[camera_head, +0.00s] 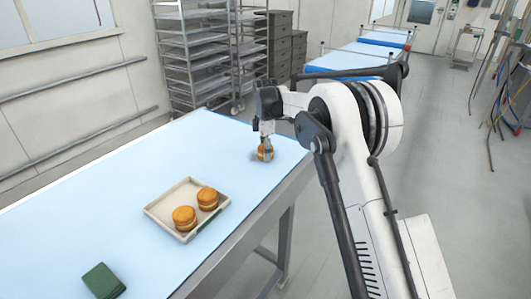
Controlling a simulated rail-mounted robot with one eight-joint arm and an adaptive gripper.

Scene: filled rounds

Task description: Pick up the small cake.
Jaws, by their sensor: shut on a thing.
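A small round golden-brown cake (261,153) is at the far end of the light blue table (110,190). My gripper (266,148) points down and is shut on this cake, with its fingers partly covering it. The cake is at or just above the table top; I cannot tell if it touches. Two similar filled cakes sit on a beige tray (165,214) nearer to me: one at the front left (185,218) and one at the back right (208,198).
A folded green cloth (103,281) lies at the table's near left. Metal racks (195,60) and grey drawers (285,45) stand behind the table. Other blue-topped tables (345,60) stand farther back. The table between tray and gripper is clear.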

